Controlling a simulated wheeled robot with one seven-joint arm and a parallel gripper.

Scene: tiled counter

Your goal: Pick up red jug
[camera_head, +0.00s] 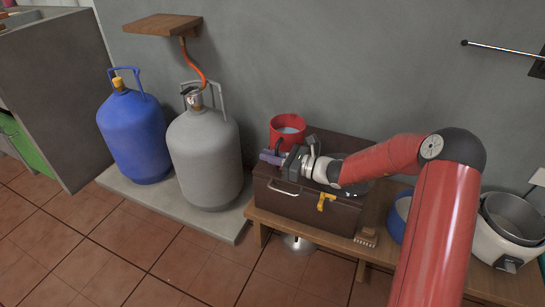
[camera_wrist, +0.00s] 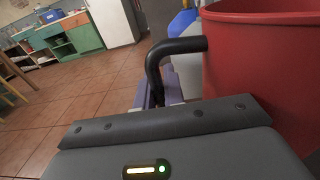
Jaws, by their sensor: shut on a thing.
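The red jug (camera_head: 284,137) stands upright at the back left of the dark brown box's top in the head view, with its open rim up. In the wrist view the red jug (camera_wrist: 262,75) fills the right side, and its black handle (camera_wrist: 178,46) curves down at its left. My gripper (camera_head: 272,157) is in front of the jug, and its purple fingers (camera_wrist: 158,90) are shut on the handle. The lower end of the handle is hidden behind the gripper's body. I cannot tell whether the jug touches the box.
The dark brown box (camera_head: 290,205) rests on a wooden bench (camera_head: 259,217). A grey gas cylinder (camera_head: 205,160) and a blue one (camera_head: 135,135) stand to the left. A blue pot (camera_head: 398,218), a brush (camera_head: 366,237) and a cooker (camera_head: 505,245) are on the right.

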